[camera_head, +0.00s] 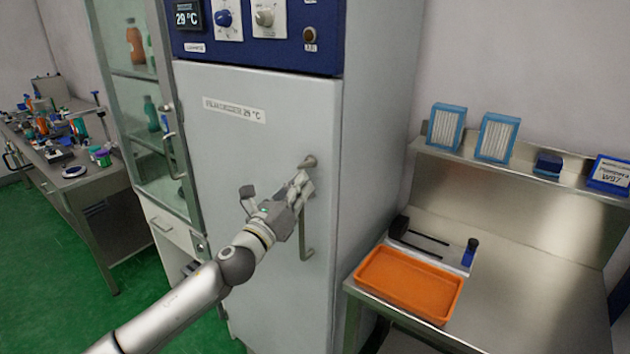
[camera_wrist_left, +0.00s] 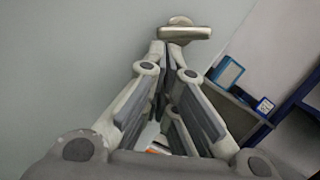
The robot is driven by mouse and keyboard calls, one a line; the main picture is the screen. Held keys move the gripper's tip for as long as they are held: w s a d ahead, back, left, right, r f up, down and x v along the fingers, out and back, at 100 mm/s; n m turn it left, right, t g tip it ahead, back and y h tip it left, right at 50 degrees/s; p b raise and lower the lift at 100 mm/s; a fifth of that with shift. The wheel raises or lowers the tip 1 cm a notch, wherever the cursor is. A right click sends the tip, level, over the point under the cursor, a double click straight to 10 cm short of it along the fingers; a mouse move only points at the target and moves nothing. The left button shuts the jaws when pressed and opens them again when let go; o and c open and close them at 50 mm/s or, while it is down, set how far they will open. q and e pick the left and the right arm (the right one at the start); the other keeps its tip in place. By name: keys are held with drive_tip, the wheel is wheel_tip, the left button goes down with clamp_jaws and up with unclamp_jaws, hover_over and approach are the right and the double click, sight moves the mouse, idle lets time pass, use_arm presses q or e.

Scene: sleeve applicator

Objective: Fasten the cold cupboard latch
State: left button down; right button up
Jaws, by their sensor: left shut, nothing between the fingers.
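The cold cupboard (camera_head: 240,150) is a tall pale grey cabinet with a blue control panel on top. Its door looks closed against the frame. A vertical metal handle (camera_head: 308,240) is on the door's right side; I see no separate latch that I can make out. My left gripper (camera_head: 301,183) is at the upper part of this handle and hides some of it. In the left wrist view its fingertips (camera_wrist_left: 172,45) are together, just below the handle's top end (camera_wrist_left: 184,31). I cannot tell whether they touch it. My right gripper is out of view.
A steel bench (camera_head: 550,300) with an orange tray (camera_head: 408,283) stands to the right. A glass-fronted cabinet (camera_head: 150,110) stands at the left, with a cluttered table (camera_head: 75,165) beyond it. Green floor (camera_head: 50,270) is open at the lower left.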

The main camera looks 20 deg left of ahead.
use_arm(q)
drive_tip(key=shift+w+a+r+m+h+b, duration=0.15)
drive_tip(key=shift+a+m+h, duration=0.1)
drive_tip(key=shift+m, duration=0.45)
drive_tip(key=shift+a+f+m+h+b, duration=0.1)
drive_tip(key=shift+a+m+h+b, duration=0.1)
drive_tip(key=shift+m, duration=0.5)
drive_tip(key=shift+w+a+r+m+h+b, duration=0.1)
drive_tip(key=shift+a+m+h, duration=0.15)
drive_tip(key=shift+m, duration=0.45)
idle(1.9)
drive_tip(key=shift+s, duration=0.15)
idle(0.8)
drive_tip(key=shift+s+f, duration=0.25)
drive_tip(key=v, duration=1.1)
drive_tip(key=shift+s+a+r, duration=0.1)
